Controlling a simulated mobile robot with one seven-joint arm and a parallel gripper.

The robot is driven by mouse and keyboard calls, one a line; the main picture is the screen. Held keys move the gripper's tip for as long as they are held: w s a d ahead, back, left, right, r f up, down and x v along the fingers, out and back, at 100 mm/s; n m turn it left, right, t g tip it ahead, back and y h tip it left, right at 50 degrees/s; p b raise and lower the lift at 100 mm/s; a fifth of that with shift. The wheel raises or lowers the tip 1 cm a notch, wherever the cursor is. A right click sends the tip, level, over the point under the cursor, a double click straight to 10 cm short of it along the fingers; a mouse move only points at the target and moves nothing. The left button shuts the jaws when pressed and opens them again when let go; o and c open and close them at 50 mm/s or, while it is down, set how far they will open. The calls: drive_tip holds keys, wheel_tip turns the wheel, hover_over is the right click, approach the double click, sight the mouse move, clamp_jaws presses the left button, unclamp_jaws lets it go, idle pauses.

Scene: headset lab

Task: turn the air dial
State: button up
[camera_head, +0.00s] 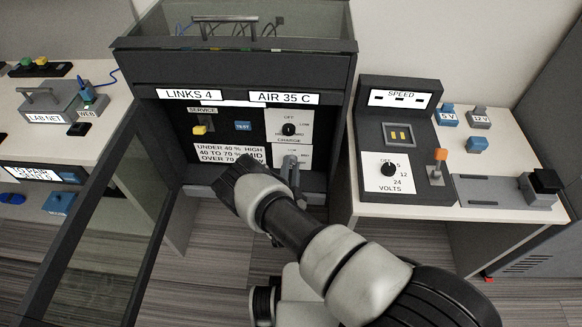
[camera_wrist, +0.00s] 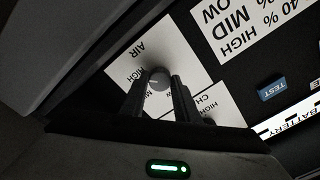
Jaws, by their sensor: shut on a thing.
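The air dial (camera_wrist: 159,76) is a small round grey knob on a white plate (camera_wrist: 178,52) marked AIR, upside down in the wrist view. HIGH is readable left of the knob; the other setting words are partly covered by the fingers. My gripper (camera_wrist: 159,90) has one dark finger on each side of the knob and is shut on it. A pale mark shows on the knob, but its exact setting is hard to tell. In the head view my gripper (camera_head: 289,165) reaches the lower right of the black panel and hides most of the dial.
The charge dial (camera_head: 289,129) sits just above the air dial. A yellow service switch (camera_head: 200,130), a blue test button (camera_head: 243,126) and a white range card (camera_head: 229,154) are to the left. An open glass door (camera_head: 100,235) stands left of my arm.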

drive_tip(key=shift+w+r+m, duration=0.1)
drive_tip(key=shift+w+m, duration=0.05)
drive_tip(key=shift+m, duration=0.25)
drive_tip(key=o, duration=1)
drive_tip(key=shift+o, duration=0.2)
drive_tip(key=shift+s, duration=0.2)
